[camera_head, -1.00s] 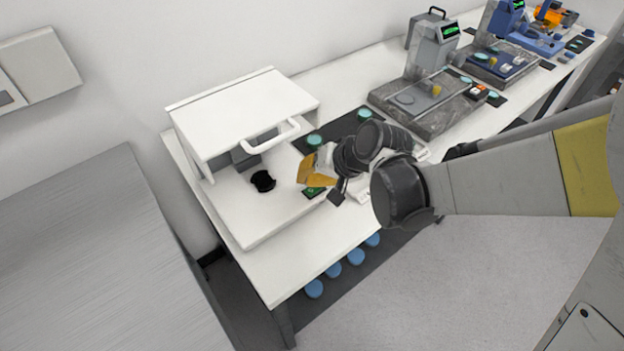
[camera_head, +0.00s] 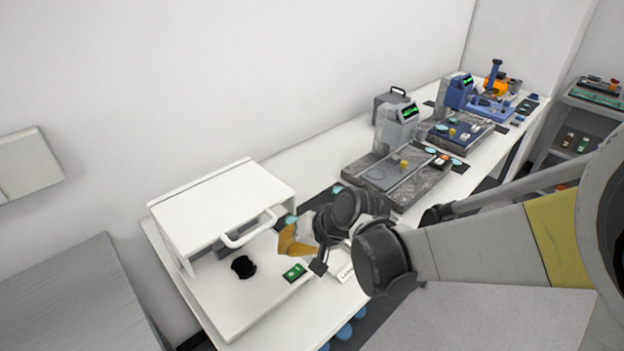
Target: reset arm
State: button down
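My gripper (camera_head: 288,243), with orange-yellow fingers, is at the end of my arm, over the front right part of the white interferometer (camera_head: 225,205). Its hood has a white handle (camera_head: 248,230) and is raised, with an open gap at the front. A round black piece (camera_head: 243,267) sits on the white base, to the left of and apart from my gripper. A small green display (camera_head: 294,272) is just below my gripper. The fingers are seen from the side and partly overlap, so their opening is unclear. My wrist hides part of the bench behind it.
The white bench (camera_head: 318,158) runs back to the right. Grey and blue measuring stands (camera_head: 397,130) on stone bases stand along it. A grey case (camera_head: 391,103) stands behind them. A shelf (camera_head: 596,105) is at the far right. A grey surface (camera_head: 75,295) is at the lower left. Floor is free at lower right.

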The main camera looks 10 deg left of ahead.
jog(key=s+d+r+t+h, duration=0.1)
jog(key=s+d+r+h, duration=0.1)
jog(key=d, duration=0.8)
jog(key=s+d+r+m+t+h, duration=0.1)
jog(key=s+d+r, duration=0.3)
jog(key=d, duration=0.6)
jog(key=s+d+r+t+h, duration=0.1)
jog(key=s+d+r+h, duration=0.3)
jog(key=d, duration=0.6)
jog(key=shift+s+m+t, duration=0.4)
jog(key=shift+s, duration=0.75)
jog(key=shift+d, duration=0.1)
